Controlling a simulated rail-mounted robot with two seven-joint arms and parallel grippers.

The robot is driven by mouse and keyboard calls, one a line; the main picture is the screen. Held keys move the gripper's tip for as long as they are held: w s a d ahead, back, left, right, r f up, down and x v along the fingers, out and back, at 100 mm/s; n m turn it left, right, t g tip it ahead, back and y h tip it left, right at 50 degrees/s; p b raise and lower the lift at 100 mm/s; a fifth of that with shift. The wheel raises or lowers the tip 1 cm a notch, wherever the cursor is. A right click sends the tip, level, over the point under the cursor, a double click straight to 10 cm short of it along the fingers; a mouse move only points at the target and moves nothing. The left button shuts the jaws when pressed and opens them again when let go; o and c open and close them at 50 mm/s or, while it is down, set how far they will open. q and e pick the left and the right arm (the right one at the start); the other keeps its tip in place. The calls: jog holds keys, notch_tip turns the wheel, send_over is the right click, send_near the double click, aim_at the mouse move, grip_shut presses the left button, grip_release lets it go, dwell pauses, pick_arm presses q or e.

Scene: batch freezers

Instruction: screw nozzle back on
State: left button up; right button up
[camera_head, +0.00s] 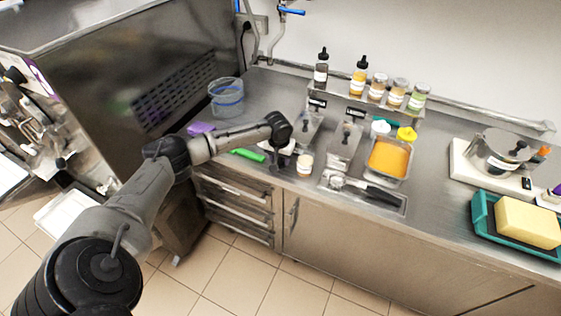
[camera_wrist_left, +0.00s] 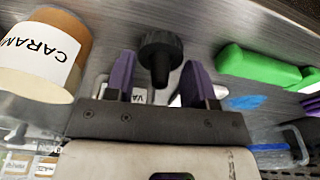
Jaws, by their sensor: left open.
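My left gripper (camera_head: 276,164) hangs over the front edge of the steel counter, beside a small labelled jar. In the left wrist view, its two purple fingers (camera_wrist_left: 159,72) stand apart. A black ribbed cap-like piece with a narrower stem (camera_wrist_left: 160,48), possibly the nozzle, shows between them. Gaps are visible on both sides of it; I cannot tell how deep it lies between the fingers. In the head view the gripper hides this piece. The steel batch freezer (camera_head: 150,75) stands at the left; its fittings are too small to tell apart. My right gripper is not in view.
The caramel jar (camera_wrist_left: 40,52) is close to the left finger, and a green object (camera_wrist_left: 262,66) lies on the other side. A teal tray (camera_head: 481,218) is at the right.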

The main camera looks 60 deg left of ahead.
pick_arm(q)
grip_shut()
dwell(0.3)
jog(key=shift+r, duration=0.1)
notch_tip(320, 180, up, 10)
jog(key=shift+f+p, duration=0.1)
jog(key=shift+p, duration=0.6)
